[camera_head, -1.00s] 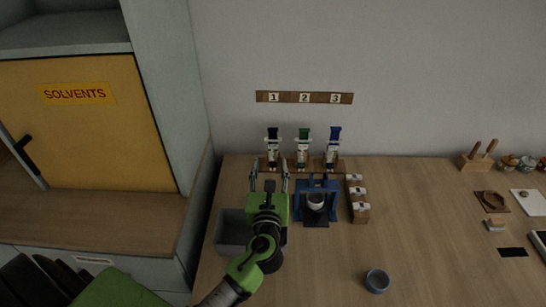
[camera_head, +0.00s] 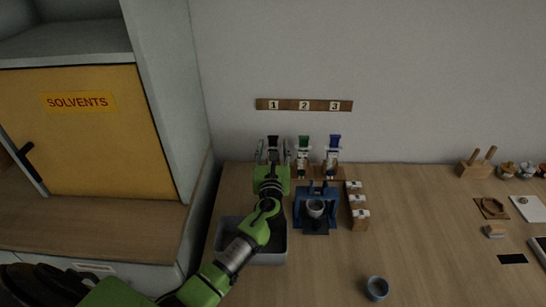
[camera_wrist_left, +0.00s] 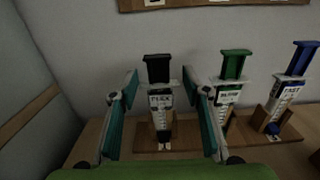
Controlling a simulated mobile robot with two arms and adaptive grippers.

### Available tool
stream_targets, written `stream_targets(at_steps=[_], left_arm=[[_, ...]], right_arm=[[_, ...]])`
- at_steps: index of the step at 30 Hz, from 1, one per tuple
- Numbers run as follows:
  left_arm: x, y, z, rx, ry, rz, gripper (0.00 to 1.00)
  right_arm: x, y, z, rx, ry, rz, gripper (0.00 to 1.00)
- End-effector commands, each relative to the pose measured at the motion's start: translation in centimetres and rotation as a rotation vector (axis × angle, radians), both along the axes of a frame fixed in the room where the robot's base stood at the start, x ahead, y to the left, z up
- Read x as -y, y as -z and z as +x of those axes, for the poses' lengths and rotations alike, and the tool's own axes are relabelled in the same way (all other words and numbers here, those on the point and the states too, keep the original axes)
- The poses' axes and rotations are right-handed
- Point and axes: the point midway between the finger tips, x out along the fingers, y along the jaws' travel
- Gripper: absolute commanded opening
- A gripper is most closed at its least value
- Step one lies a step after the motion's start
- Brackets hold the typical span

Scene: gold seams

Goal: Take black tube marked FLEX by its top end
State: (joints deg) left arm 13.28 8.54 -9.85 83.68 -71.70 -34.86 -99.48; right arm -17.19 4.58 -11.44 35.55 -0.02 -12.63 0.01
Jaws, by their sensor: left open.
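The black tube marked FLEX (camera_wrist_left: 160,98) stands upright in a wooden stand, with a black top end (camera_wrist_left: 157,68). In the head view its black top (camera_head: 273,142) shows under the number 1. My left gripper (camera_head: 273,153) is open, pointing at the wall. In the left wrist view its two fingers (camera_wrist_left: 163,92) stand on either side of the black tube, apart from it. The tube's lower part is partly hidden by my gripper in the head view. My right gripper is not in view.
A green-topped tube (camera_wrist_left: 232,80) and a blue-topped tube (camera_wrist_left: 290,88) stand to the right. A blue frame with a cup (camera_head: 315,208), wooden blocks (camera_head: 358,205) and a grey bin (camera_head: 265,255) are nearer. A number strip (camera_head: 304,105) is on the wall.

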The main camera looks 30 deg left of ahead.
Motion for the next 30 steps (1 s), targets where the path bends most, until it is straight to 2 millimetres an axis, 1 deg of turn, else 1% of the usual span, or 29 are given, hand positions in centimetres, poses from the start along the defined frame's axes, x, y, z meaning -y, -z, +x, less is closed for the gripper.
stream_targets(at_steps=[1,4,12,14,15,16,25,30], left_arm=[[-0.39,0.03,0.57,0.000,-0.002,0.001,0.43],[-0.72,0.03,1.20,0.000,-0.002,0.000,0.43],[-0.80,0.06,1.36,0.000,-0.001,0.000,0.43],[-0.79,0.06,1.35,0.000,-0.001,0.000,0.28],[-0.79,0.06,1.35,-0.001,-0.001,0.000,0.17],[-0.80,0.06,1.34,0.000,-0.002,0.000,0.15],[-0.79,-0.01,1.34,0.000,-0.002,0.000,0.14],[-0.81,-0.88,1.35,0.001,-0.002,0.000,0.14]], right_arm=[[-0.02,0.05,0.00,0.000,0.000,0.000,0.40],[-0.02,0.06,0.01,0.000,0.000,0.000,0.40],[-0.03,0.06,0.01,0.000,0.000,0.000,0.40],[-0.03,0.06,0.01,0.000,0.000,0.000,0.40],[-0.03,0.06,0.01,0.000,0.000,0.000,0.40],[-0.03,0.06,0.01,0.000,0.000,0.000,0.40],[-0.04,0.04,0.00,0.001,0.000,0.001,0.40],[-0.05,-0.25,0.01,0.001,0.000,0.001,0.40]])
